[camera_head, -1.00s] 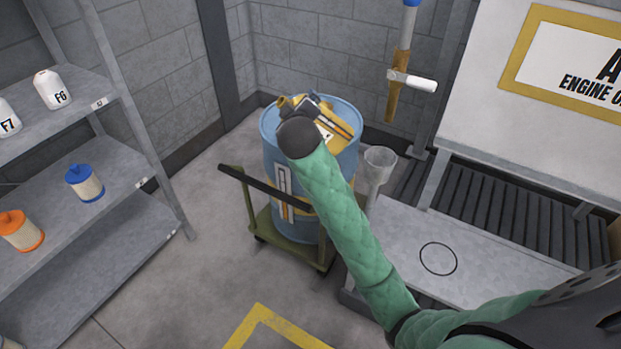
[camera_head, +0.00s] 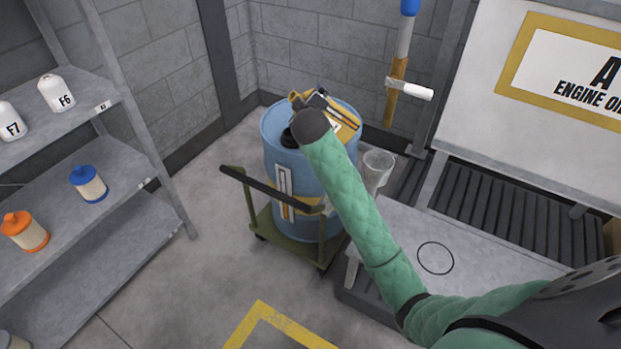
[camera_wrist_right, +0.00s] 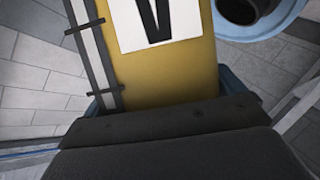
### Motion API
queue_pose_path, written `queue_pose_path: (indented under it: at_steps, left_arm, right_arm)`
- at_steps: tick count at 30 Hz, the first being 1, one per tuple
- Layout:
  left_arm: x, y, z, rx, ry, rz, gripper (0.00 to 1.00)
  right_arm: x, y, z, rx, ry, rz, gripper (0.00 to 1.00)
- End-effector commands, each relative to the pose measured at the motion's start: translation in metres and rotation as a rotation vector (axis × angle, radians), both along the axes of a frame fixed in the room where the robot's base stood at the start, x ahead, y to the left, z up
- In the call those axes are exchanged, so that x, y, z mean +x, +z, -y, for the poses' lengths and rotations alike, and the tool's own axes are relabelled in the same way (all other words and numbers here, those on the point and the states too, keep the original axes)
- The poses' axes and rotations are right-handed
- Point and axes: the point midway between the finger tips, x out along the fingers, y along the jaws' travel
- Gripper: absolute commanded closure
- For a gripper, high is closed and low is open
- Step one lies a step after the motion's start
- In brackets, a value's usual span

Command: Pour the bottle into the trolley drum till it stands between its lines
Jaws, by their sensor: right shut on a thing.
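The blue trolley drum (camera_head: 276,160) stands on a green trolley (camera_head: 292,247) near the back wall. A pale upright gauge (camera_head: 285,190) is on its front; its level and lines are too small to read. A black opening (camera_head: 289,138) shows on the drum's top at the left, and it also shows in the right wrist view (camera_wrist_right: 240,8). My right gripper (camera_head: 318,101) is shut on the yellow bottle (camera_head: 345,112), above the drum top and right of the opening. In the wrist view the bottle (camera_wrist_right: 165,75) has a white label with a V. Its mouth and any stream are hidden. My left gripper is not in view.
A clear cup-like vessel (camera_head: 377,168) is right of the drum, below a pipe with a white handle (camera_head: 408,89). A grey bench (camera_head: 405,240) is at the right. A shelf (camera_head: 130,165) with several canisters stands left. The floor between is clear.

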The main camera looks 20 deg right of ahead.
Motion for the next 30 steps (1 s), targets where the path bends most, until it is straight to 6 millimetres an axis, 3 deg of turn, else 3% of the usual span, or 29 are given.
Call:
queue_pose_path:
  at_steps: [18,22,30]
  left_arm:
    - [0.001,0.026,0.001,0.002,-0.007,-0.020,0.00]
    - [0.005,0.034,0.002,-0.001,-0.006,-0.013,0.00]
    - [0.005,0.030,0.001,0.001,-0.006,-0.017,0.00]
  right_arm:
    - [0.033,-0.007,0.029,-0.023,0.000,-0.017,0.66]
    - [0.036,-0.008,0.031,-0.025,0.000,-0.019,0.66]
    - [0.036,-0.008,0.032,-0.025,0.000,-0.018,0.66]
